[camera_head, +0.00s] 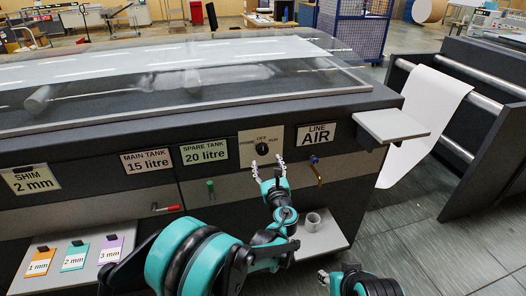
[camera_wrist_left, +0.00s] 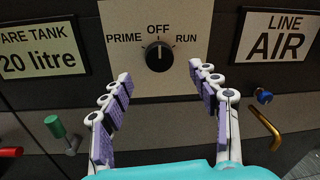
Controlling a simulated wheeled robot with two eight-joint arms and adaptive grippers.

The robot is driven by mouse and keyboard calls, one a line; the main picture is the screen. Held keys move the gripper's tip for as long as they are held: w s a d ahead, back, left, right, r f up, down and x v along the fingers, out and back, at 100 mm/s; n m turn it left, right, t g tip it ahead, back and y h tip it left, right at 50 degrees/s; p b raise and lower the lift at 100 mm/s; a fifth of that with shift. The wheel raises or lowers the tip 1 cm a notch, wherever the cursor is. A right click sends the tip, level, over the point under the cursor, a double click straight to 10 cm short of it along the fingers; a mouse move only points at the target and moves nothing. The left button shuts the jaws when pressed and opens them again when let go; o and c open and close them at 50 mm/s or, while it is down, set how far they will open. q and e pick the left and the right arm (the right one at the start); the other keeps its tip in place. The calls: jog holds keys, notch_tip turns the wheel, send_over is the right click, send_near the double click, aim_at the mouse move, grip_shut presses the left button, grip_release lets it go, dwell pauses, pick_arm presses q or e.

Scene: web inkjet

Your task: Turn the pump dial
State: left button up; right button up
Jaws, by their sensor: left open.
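The pump dial is a black round knob (camera_head: 262,148) on a cream plate marked PRIME, OFF and RUN, on the machine's dark front. In the left wrist view the knob (camera_wrist_left: 158,57) has its white mark pointing up at OFF. My left gripper (camera_head: 268,166) is open just below and in front of the plate. In the wrist view its fingers (camera_wrist_left: 160,82) stand apart to either side below the knob, with nothing between them; they seem clear of it. Part of my right arm shows at the bottom edge, with a pale finger-like tip (camera_head: 323,277); its jaws cannot be made out.
A green-knobbed lever (camera_wrist_left: 60,130) and a red handle (camera_head: 168,209) are left of the dial. A grey cup (camera_head: 312,222) stands on a low shelf. A ledge (camera_head: 392,124) juts out right.

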aim_at(263, 151)
pick_arm(q)
jog(key=w, duration=0.3)
jog(key=w+a+b, duration=0.1)
jog(key=w, duration=0.2)
jog(key=shift+w+a+f, duration=0.1)
jog(key=shift+a, duration=0.05)
jog(key=shift+w+a+b, duration=0.1)
jog(key=shift+w+b, duration=0.2)
jog(key=shift+w, duration=0.25)
jog(key=shift+c, duration=0.4)
jog(key=c, duration=1.1)
